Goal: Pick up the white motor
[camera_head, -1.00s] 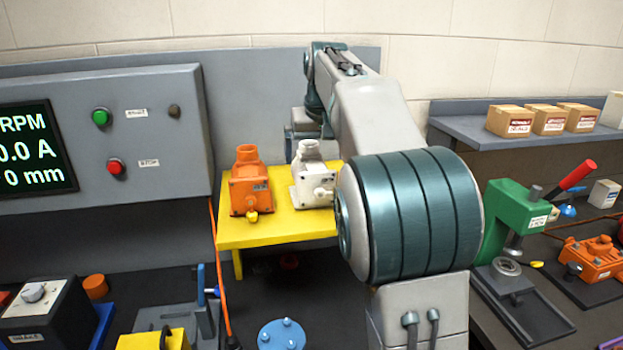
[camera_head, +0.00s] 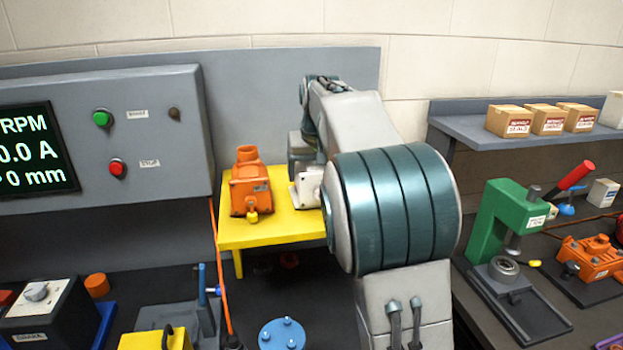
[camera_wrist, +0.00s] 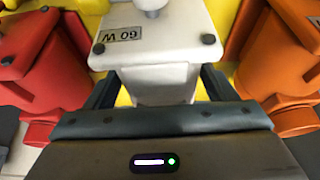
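The white motor (camera_head: 309,190) stands on the yellow stand (camera_head: 268,236), mostly hidden behind my arm in the head view. In the wrist view the white motor (camera_wrist: 163,50) fills the centre, with an upside-down "60 W" label and dark bolts on its flange. My gripper (camera_wrist: 160,88) has one dark finger on each side of its narrower white part. Yellow shows in slim gaps between that part and the fingers, so the gripper looks open around it. The fingertips are hidden under the flange.
An orange motor (camera_head: 249,183) stands to the left on the stand; an orange motor shows close on the right in the wrist view (camera_wrist: 285,60). A red motor (camera_wrist: 45,65) is close on the left there. A grey control panel (camera_head: 150,90) stands at the left.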

